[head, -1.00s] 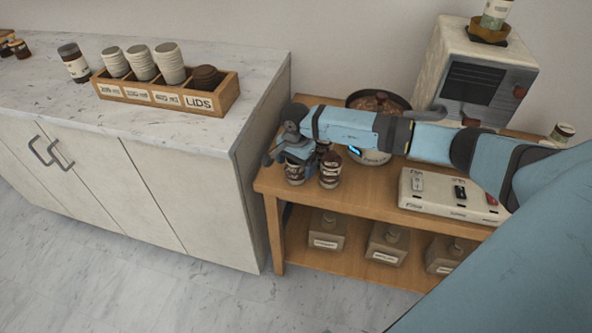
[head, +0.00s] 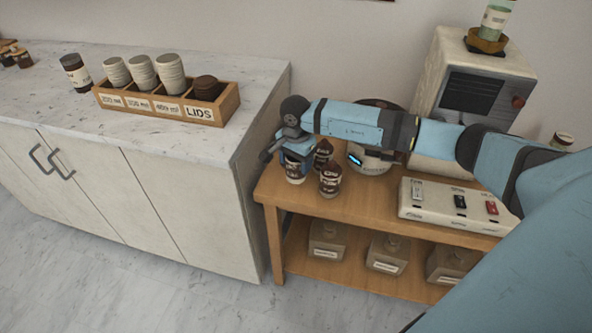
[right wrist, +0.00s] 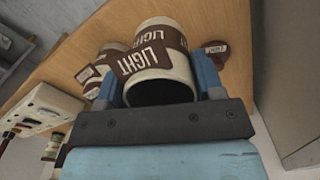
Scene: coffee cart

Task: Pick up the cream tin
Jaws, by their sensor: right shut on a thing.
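The cream tin (head: 295,171) is cream-coloured with a brown band, which reads LIGHT in the right wrist view (right wrist: 155,55). My right gripper (head: 291,150) is shut on it, one finger on each side in the right wrist view (right wrist: 160,85). The tin is at the left end of the wooden cart's top (head: 375,205). Whether its base clears the wood is hard to tell. The hand hides its top in the head view. My left gripper is not in view.
Two brown-labelled tins, one in front (head: 330,180) and one behind (head: 323,152), stand close to the right of the held tin. A pot (head: 372,165), a switch panel (head: 455,203) and a coffee machine (head: 480,95) are farther right. The marble counter (head: 215,140) edge is at left.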

